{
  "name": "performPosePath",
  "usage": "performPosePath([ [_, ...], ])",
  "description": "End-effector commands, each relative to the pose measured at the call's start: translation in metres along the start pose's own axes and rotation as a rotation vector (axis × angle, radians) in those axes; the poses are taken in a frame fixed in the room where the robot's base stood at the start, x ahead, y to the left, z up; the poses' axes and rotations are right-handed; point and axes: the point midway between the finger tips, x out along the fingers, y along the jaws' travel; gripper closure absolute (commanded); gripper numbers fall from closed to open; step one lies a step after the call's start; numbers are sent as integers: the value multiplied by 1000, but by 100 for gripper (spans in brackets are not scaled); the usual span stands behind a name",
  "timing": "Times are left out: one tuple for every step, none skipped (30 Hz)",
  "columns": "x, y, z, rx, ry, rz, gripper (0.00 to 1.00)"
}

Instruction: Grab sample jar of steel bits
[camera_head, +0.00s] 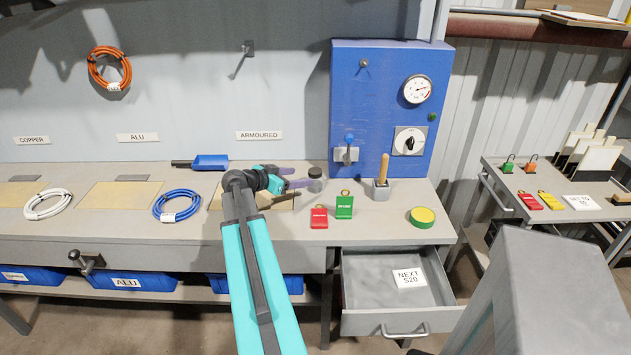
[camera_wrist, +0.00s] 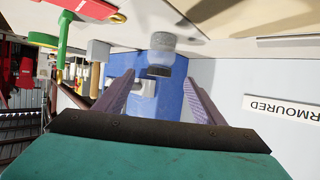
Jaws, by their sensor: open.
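The sample jar (camera_head: 315,182) is small and clear-grey with a dark lid. It stands upright on the bench near the blue panel; its contents are too small to make out. My gripper (camera_head: 298,177) is just left of the jar, with its purple fingers spread and pointing at it. My gripper (camera_wrist: 158,80) is open and empty there, apart from the jar.
A red tag (camera_head: 319,218) and a green tag (camera_head: 344,207) lie in front of the jar. A wooden-handled tool in a grey block (camera_head: 381,190) stands to its right. The blue panel (camera_head: 385,60) rises behind. An open drawer (camera_head: 365,322) sits below. A blue scoop (camera_head: 211,162) lies left.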

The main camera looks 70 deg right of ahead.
Motion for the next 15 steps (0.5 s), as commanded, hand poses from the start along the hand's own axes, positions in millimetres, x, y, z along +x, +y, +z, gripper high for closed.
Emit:
performPosePath([
  [-1,-1,0,-1,0,-1,37],
  [-1,-1,1,-1,0,-2,37],
  [-1,-1,1,-2,0,-3,37],
  [-1,-2,1,-2,0,-3,37],
  [0,-2,1,-2,0,-3,37],
  [2,-2,1,-2,0,-4,37],
  [4,-3,1,-3,0,-4,37],
  [6,-3,1,-3,0,-4,37],
  [10,-3,0,-3,-1,-3,37],
  [13,-3,0,-3,-1,-3,37],
  [16,-3,0,-3,-1,-3,37],
  [22,-3,0,-2,-1,-3,37],
  [26,-3,0,-2,-1,-3,37],
  [30,-4,0,-3,-1,-3,37],
  [36,-4,0,-3,-1,-3,37],
])
